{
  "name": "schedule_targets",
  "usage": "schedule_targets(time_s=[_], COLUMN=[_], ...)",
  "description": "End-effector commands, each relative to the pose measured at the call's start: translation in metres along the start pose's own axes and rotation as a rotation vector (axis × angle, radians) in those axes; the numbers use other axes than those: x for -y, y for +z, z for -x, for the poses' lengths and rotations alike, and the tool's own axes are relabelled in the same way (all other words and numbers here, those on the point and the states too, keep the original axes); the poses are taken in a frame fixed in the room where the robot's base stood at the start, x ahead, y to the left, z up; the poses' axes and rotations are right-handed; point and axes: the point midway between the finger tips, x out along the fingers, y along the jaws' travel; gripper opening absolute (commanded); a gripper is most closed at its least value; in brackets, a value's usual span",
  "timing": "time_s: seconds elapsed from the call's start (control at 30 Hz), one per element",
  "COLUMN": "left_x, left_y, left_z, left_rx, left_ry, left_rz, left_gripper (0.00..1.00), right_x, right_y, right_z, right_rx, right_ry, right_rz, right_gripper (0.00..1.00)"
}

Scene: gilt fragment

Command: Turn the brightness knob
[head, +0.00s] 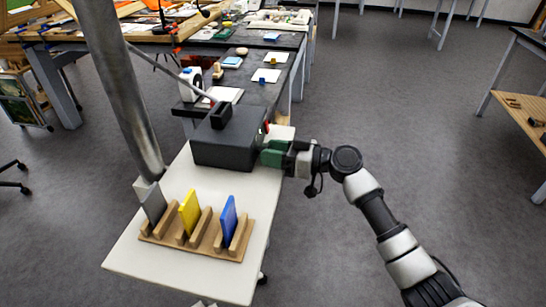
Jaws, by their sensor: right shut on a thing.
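A dark grey box-shaped device (226,152) sits on the far part of the white table. A thin rod rises from the block on its top toward the upper left. My right gripper (268,152) comes in from the right and is shut at the device's right side, with its green fingers against that side. The brightness knob itself cannot be made out; the fingers hide the place they close on. My left gripper is not in view.
A wooden rack (198,237) with grey, yellow and blue plates stands on the near part of the white table (210,282). A metal pole (125,95) rises at the left. Behind is a cluttered dark bench (250,92). Floor to the right is open.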

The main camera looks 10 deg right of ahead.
Motion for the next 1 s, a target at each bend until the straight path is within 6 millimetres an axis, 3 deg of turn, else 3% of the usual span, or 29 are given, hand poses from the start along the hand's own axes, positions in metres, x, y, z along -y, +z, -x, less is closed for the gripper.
schedule_targets(time_s=[0.4, 0.43, 0.57, 0.87, 1.0], left_x=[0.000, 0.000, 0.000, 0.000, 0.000], left_y=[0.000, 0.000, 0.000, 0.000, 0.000], left_z=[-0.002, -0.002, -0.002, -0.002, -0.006], left_rx=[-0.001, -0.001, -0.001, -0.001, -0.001], left_ry=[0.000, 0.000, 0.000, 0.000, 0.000], left_rz=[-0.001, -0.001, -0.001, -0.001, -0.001], left_gripper=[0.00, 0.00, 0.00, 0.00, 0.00], right_x=[0.000, 0.000, 0.000, 0.000, -0.001], right_y=[-0.001, -0.001, -0.001, 0.000, 0.002], right_z=[0.000, 0.000, 0.000, 0.002, 0.015], right_rx=[0.002, 0.002, 0.002, 0.003, 0.004], right_ry=[0.002, 0.002, 0.001, 0.001, 0.002], right_rz=[-0.048, -0.048, -0.048, -0.047, -0.046], right_gripper=[0.16, 0.44, 0.64, 0.65, 0.65])
